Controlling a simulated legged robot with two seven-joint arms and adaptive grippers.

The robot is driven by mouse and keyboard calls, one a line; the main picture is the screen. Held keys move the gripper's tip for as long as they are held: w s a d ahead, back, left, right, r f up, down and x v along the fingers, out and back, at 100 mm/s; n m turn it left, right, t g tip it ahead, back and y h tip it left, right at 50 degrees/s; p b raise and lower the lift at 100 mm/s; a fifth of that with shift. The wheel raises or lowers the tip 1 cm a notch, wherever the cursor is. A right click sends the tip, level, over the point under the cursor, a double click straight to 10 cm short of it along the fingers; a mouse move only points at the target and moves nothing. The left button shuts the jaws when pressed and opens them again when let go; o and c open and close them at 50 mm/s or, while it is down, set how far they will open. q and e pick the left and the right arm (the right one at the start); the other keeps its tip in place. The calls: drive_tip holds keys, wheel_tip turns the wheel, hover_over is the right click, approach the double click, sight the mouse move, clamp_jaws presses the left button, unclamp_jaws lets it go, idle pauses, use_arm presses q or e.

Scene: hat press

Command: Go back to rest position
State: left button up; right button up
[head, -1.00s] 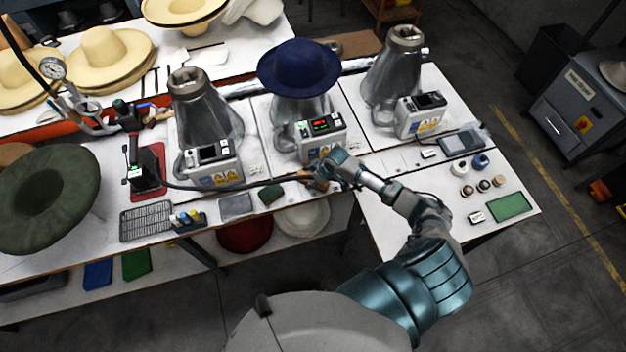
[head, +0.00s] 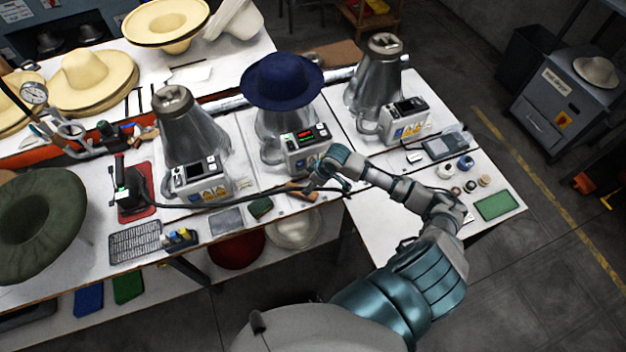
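My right arm comes in from the bottom right, and its gripper (head: 326,184) is just in front of the control box (head: 306,148) of the middle hat press. Its fingers look spread apart with nothing seen between them, though they are small and dark here. The navy blue hat (head: 283,81) sits on the middle press form. The left press (head: 184,130) and right press (head: 376,82) have bare metal forms. My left gripper is not in view.
A black cable (head: 240,197) runs along the bench's front edge, passing by the gripper. A large green hat (head: 40,225) is at the left. A green pad (head: 495,206) and small jars lie on the right table. Open floor (head: 560,260) lies to the right.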

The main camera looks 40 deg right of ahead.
drive_tip(key=shift+v, duration=1.25)
